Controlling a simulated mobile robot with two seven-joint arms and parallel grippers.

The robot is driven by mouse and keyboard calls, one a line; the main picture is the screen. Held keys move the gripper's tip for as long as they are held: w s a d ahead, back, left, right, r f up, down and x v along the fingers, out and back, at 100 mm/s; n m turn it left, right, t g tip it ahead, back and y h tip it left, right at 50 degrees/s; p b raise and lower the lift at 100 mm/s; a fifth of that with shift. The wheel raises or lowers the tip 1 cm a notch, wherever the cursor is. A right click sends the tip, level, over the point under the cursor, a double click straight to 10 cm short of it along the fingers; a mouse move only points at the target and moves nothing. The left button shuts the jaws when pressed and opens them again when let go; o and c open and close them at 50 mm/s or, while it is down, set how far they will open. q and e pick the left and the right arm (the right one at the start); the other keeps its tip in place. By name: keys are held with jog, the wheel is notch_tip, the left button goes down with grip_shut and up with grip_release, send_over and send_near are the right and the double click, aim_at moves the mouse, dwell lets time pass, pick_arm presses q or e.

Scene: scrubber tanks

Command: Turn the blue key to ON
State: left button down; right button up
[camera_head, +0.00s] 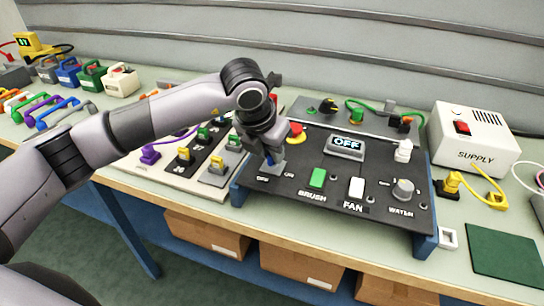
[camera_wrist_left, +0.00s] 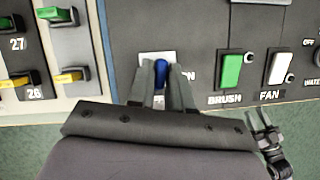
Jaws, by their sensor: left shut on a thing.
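The blue key (camera_wrist_left: 160,72) stands on a light plate on the left of the black control panel (camera_head: 330,205). My left gripper (camera_head: 272,158) comes down over it, and in the left wrist view its two fingers (camera_wrist_left: 161,80) are shut on the key, one on each side. In the head view the key (camera_head: 269,159) is mostly hidden by the gripper. An "ON" label shows to the right of the key in the wrist view. The display (camera_head: 347,145) reads "OFF".
A red knob (camera_head: 296,131) sits just behind the key. A green BRUSH switch (camera_head: 317,178), a white FAN switch (camera_head: 356,188) and a grey WATER knob (camera_head: 403,190) lie to the right. A board with several switches (camera_head: 205,165) is close on the left. A white SUPPLY box (camera_head: 474,138) stands at right.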

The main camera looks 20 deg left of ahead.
pick_arm(q)
jog(key=shift+a+f+m+h+b, duration=0.1)
jog(key=shift+f+m+h+b, duration=0.15)
jog(key=shift+m+b, duration=0.55)
jog(key=m+h+b, duration=0.1)
jog(key=m, duration=0.2)
jog(key=shift+w+r+g, duration=0.1)
jog(key=shift+r+g, duration=0.05)
jog(key=shift+g, duration=0.15)
jog(key=m+h+b, duration=0.1)
jog(key=m, duration=0.2)
jog(key=shift+g, duration=0.4)
jog(key=shift+r+m+g, duration=0.1)
jog(key=shift+m+g, duration=0.2)
jog(key=shift+m, duration=0.5)
pick_arm(e)
jog(key=shift+f, duration=2.35)
pick_arm(q)
jog(key=c, duration=1.1)
grip_release()
jog(key=shift+a, duration=0.1)
